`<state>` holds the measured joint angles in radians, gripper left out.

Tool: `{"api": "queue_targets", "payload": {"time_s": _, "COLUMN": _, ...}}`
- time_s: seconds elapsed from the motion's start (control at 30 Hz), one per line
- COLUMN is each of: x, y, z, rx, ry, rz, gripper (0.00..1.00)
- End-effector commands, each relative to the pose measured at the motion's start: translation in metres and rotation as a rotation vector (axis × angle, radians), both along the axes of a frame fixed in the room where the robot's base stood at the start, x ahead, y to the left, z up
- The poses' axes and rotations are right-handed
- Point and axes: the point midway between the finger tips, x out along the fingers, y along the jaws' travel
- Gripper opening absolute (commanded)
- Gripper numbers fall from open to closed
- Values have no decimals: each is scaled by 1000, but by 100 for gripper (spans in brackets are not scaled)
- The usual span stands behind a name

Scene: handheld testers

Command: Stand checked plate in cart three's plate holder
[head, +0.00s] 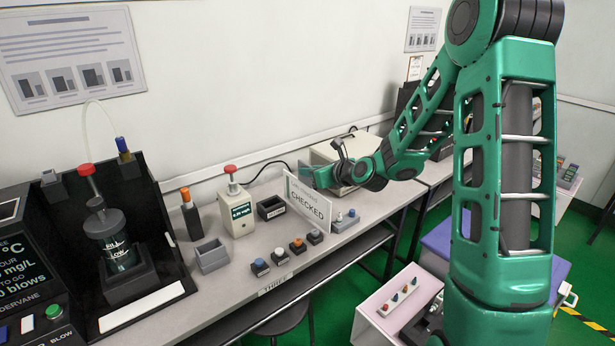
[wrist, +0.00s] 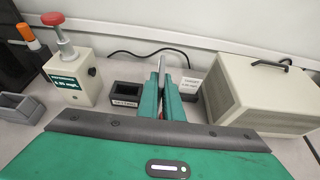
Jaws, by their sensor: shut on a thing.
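A white plate lettered CHECKED (head: 307,207) stands upright and slightly tilted above the bench in the head view. My gripper (head: 318,178) is at its upper edge, shut on it. In the wrist view my gripper's green fingers (wrist: 164,88) are close together, with only a thin edge between them. A label reading THREE (head: 275,285) is on the front edge of the grey bench (head: 225,305). No plate holder can be told for certain; a grey open-topped box (head: 211,255) stands on that bench, left of the plate.
A tester with a red knob (head: 235,205), a black tray (head: 270,207) and several small button blocks (head: 280,256) stand around the plate. A beige box (wrist: 260,95) is right of my fingers.

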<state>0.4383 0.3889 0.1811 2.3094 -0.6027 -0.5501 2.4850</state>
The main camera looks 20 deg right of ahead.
Motion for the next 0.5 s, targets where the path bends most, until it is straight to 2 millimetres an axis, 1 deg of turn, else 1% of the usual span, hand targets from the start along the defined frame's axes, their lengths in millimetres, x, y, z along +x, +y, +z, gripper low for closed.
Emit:
{"api": "queue_targets", "payload": {"time_s": 0.03, "x": 0, "y": 0, "z": -7, "rx": 2, "ry": 3, "rz": 0, "gripper": 0}}
{"api": "queue_targets", "payload": {"time_s": 0.1, "x": 0, "y": 0, "z": -12, "rx": 1, "ry": 1, "rz": 0, "gripper": 0}}
{"api": "queue_targets", "payload": {"time_s": 0.4, "x": 0, "y": 0, "z": -13, "rx": -1, "ry": 0, "rz": 0, "gripper": 0}}
{"api": "queue_targets", "payload": {"time_s": 0.5, "x": 0, "y": 0, "z": -13, "rx": -1, "ry": 0, "rz": 0, "gripper": 25}}
